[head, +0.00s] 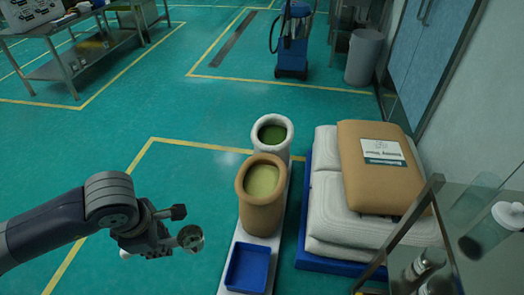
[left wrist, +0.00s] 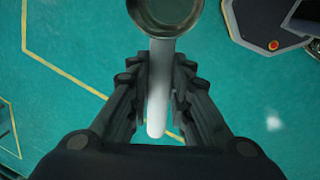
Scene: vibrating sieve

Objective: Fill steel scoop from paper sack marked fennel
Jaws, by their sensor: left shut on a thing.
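My left gripper (head: 162,228) is shut on the handle of the steel scoop (head: 190,238). In the left wrist view the pale handle (left wrist: 157,100) lies between the fingers (left wrist: 158,68), with the round bowl (left wrist: 166,12) beyond them, cut by the top edge. The bowl looks empty. An open brown paper sack (head: 262,214) with pale yellow-green contents (head: 262,180) stands right of the scoop, apart from it. An open white sack (head: 288,130) with darker green contents stands behind it. I cannot read a fennel marking on either. My right gripper is not in view.
A blue tray (head: 230,270) sits in front of the brown sack on a pale strip (head: 226,252). Closed sacks (head: 335,195) are stacked on a blue pallet (head: 306,205) at right. A glass-sided stand with jars (head: 420,262) is at lower right. Floor around my left arm is clear.

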